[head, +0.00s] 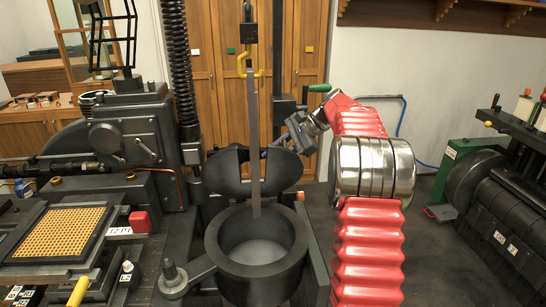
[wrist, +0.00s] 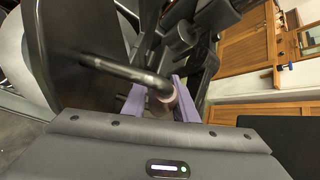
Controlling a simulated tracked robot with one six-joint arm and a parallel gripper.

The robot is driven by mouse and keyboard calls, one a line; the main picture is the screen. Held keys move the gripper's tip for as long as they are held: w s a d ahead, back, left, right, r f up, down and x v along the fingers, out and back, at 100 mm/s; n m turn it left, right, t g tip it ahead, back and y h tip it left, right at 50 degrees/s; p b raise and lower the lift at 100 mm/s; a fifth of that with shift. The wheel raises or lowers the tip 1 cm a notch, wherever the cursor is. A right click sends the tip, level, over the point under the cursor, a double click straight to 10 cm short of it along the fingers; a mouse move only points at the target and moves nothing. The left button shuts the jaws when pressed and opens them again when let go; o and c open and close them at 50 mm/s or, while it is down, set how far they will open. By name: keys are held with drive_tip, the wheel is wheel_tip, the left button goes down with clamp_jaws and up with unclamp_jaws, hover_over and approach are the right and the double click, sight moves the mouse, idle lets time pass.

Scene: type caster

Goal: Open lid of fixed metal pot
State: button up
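The dark metal pot (head: 212,243) stands open in the middle of the head view, its round inside visible. Its black lid (head: 225,178) is raised at the pot's back edge, tilted back nearly upright. My gripper (head: 285,142) is behind the lid at its upper right, partly hidden. In the wrist view the lid (wrist: 75,45) fills the upper left. A dark rod handle (wrist: 120,72) runs from it to between the two purple fingers of my gripper (wrist: 160,102). The fingers are apart, one on each side of the handle's end. Whether they press on it is unclear.
A grey bar (head: 254,140) hangs from a yellow hook (head: 246,62) in front of the lid, down to the pot's opening. A machine with an orange grid plate (head: 60,233) stands left. A black roller machine (head: 490,190) stands right. Wooden cabinets (head: 205,70) are behind.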

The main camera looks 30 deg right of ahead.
drive_tip(key=o, duration=0.3)
drive_tip(key=shift+r, duration=0.2)
drive_tip(key=shift+d+r, duration=0.1)
drive_tip(key=v, duration=1.3)
drive_tip(key=shift+s+d, duration=0.2)
drive_tip(key=shift+d, duration=0.05)
